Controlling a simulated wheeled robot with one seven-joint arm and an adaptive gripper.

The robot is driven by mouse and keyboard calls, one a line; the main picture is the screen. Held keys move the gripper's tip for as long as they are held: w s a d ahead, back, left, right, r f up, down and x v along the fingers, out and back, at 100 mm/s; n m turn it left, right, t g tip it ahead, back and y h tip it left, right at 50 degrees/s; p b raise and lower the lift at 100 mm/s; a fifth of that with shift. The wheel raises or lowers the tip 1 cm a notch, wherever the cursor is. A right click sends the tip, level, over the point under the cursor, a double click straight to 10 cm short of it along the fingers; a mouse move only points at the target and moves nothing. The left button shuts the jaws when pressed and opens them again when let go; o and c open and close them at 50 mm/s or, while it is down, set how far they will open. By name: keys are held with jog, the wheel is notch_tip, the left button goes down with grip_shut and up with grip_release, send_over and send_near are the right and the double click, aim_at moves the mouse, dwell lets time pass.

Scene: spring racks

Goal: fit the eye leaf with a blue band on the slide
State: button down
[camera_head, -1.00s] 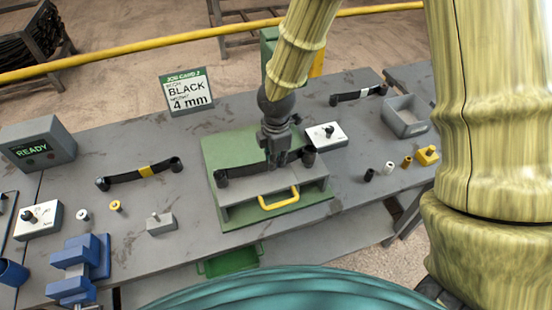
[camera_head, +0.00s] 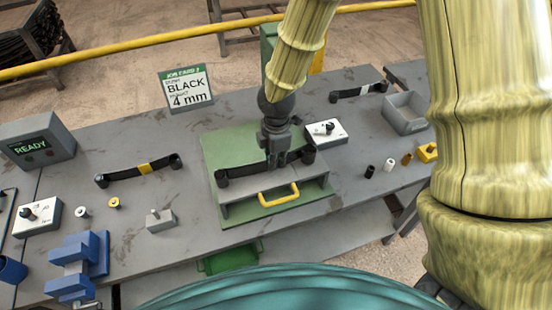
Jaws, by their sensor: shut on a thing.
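A dark leaf with round eyes at both ends (camera_head: 246,171) lies across the grey slide (camera_head: 238,210), along its back part. My gripper (camera_head: 277,160) points down and is shut on the middle of this leaf. The fingers hide the middle, so I cannot see its band colour. I cannot tell whether the leaf is fully seated or just above the slide. The slide has a yellow handle (camera_head: 279,197) at its front and sits on a green base plate (camera_head: 222,149). Other leaves show a yellow band (camera_head: 144,168) at left and a white band (camera_head: 367,89) at back right.
A job card (camera_head: 186,90) reads black, 4 mm. A white dial box (camera_head: 326,132) stands close right of the green plate. A grey bin (camera_head: 405,115) and several small bushings (camera_head: 389,165) are at right. A blue vise (camera_head: 78,265) is front left.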

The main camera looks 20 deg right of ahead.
jog(key=c, duration=1.5)
grip_release()
jog(key=shift+c, duration=0.2)
jog(key=shift+o, duration=0.2)
jog(key=o, duration=0.4)
jog(key=shift+o, duration=0.2)
jog(key=shift+r, duration=0.1)
jog(key=shift+r+p, duration=3.25)
jog(key=shift+r, duration=0.2)
jog(key=shift+s+f, duration=0.1)
